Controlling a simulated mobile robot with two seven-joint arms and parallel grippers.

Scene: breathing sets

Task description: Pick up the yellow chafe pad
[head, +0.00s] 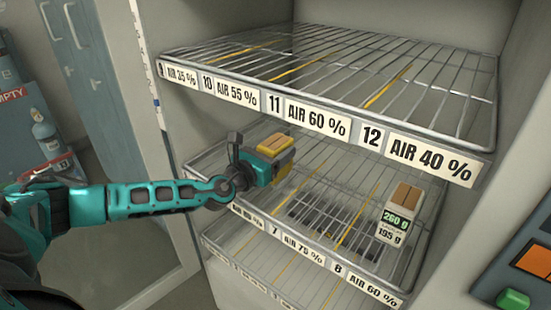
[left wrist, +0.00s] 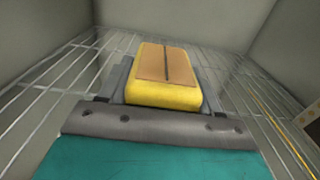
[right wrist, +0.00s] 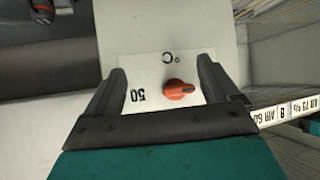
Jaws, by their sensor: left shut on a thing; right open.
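The yellow chafe pad (head: 275,144) has a tan top with a dark line along it. In the head view my left gripper (head: 268,158) is shut on it, above the left part of the middle wire shelf. In the left wrist view the yellow chafe pad (left wrist: 165,78) sits between the two grey fingers of my left gripper (left wrist: 162,90). I cannot tell whether its underside is clear of the shelf. My right gripper (right wrist: 162,88) is open and empty in the right wrist view, facing a white panel with an orange knob. It is not seen in the head view.
The upper wire shelf (head: 340,75) hangs above my left gripper, with a label strip on its front edge. A white block with a tan top (head: 400,212) and a green display stands on the right of the middle shelf (head: 330,200). An orange knob (right wrist: 178,89) faces my right gripper.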

